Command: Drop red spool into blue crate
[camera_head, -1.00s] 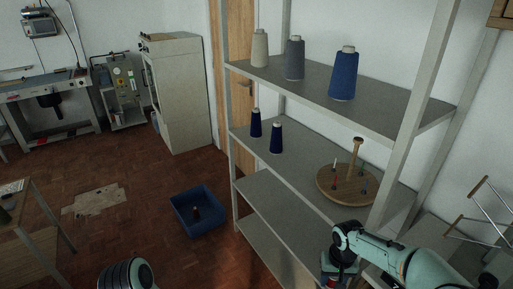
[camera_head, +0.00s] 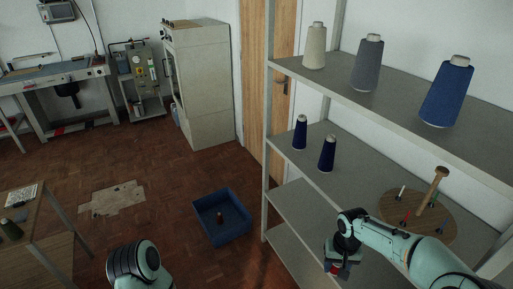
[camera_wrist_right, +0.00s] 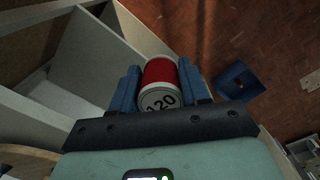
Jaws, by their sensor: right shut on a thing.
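The red spool (camera_wrist_right: 159,73), with white ends and "120" on the near one, is between the blue fingers of my right gripper (camera_wrist_right: 157,88) in the right wrist view. In the head view my right gripper (camera_head: 338,262) is at the front of the shelf rack, and a bit of the red spool shows below it. The blue crate (camera_head: 240,229) stands on the floor, left of and apart from the gripper; it also shows in the wrist view (camera_wrist_right: 229,92). A small dark reddish spool (camera_head: 220,217) is in the crate. My left gripper is out of view.
The shelf rack (camera_head: 268,160) stands beside my right arm. It carries several cones and a round wooden spool stand (camera_head: 440,222). A wooden table (camera_head: 45,255) is at left, and a grey cabinet (camera_head: 205,85) stands behind. Floor around the crate is clear.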

